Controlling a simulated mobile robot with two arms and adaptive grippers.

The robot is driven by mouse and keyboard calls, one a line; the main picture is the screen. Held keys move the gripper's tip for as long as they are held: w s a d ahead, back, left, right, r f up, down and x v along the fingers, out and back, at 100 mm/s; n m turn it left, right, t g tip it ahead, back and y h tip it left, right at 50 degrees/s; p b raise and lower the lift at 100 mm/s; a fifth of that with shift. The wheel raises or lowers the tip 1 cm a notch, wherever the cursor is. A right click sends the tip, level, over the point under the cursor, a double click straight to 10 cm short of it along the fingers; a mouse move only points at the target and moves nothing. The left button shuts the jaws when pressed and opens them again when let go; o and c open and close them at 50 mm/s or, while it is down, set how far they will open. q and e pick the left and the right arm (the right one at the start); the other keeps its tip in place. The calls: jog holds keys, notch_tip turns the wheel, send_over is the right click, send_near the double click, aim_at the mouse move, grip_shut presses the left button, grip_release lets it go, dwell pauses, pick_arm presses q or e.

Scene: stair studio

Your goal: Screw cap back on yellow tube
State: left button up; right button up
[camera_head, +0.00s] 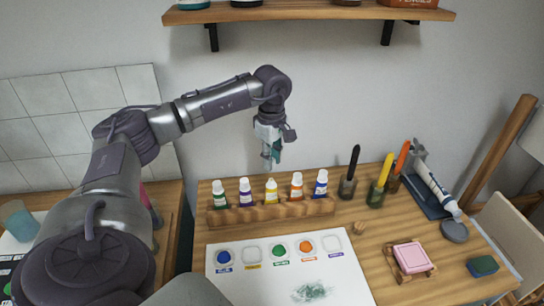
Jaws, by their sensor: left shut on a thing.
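The yellow tube (271,190) stands upright in the wooden rack (240,215), in the middle of a row of paint tubes. Its top is pale; I cannot tell whether a cap is on it. My left gripper (271,165) points down above the yellow tube, with a small gap between them. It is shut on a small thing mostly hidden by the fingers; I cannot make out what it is. My right gripper is not in view.
The green (219,195), purple (245,192), orange (296,187) and blue (321,184) tubes stand close on both sides. A white sheet with paint wells (335,272) lies in front. Brushes in jars (347,187) stand right. A shelf (310,14) hangs above.

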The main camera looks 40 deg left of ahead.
aim_at(272, 180)
pick_arm(q)
jog(key=shift+f+b, duration=1.2)
jog(key=shift+f, duration=0.6)
jog(key=shift+f+b, duration=0.3)
jog(key=shift+f, duration=0.25)
jog(key=shift+f+b, duration=0.35)
jog(key=shift+f, duration=0.35)
dwell(1.3)
jog(key=o, duration=1)
jog(key=shift+o, duration=0.2)
